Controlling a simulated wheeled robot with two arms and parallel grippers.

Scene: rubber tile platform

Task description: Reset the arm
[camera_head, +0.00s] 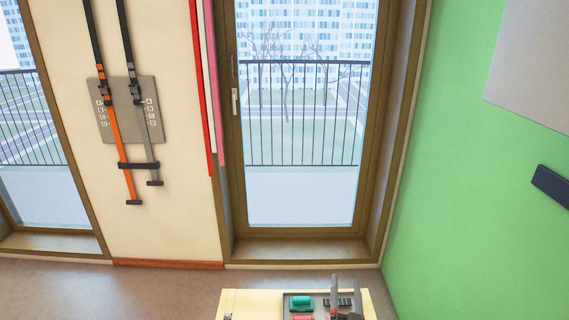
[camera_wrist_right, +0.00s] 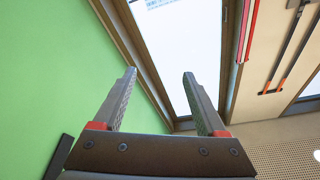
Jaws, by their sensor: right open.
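My right gripper (camera_head: 346,281) shows at the bottom of the head view, with its two grey fingers pointing up in front of the table. In the right wrist view the same gripper (camera_wrist_right: 159,73) is open. Its fingers stand apart, with red parts at their bases, and nothing is between them. Beyond them are the green wall and the window.
A pale table (camera_head: 240,301) stands at the bottom of the head view. A teal object (camera_head: 301,302) lies on a grey tray there, with a partly cut-off pink object (camera_head: 302,318) nearby. A green wall (camera_head: 440,210) rises at right. Straps (camera_head: 128,165) hang at left.

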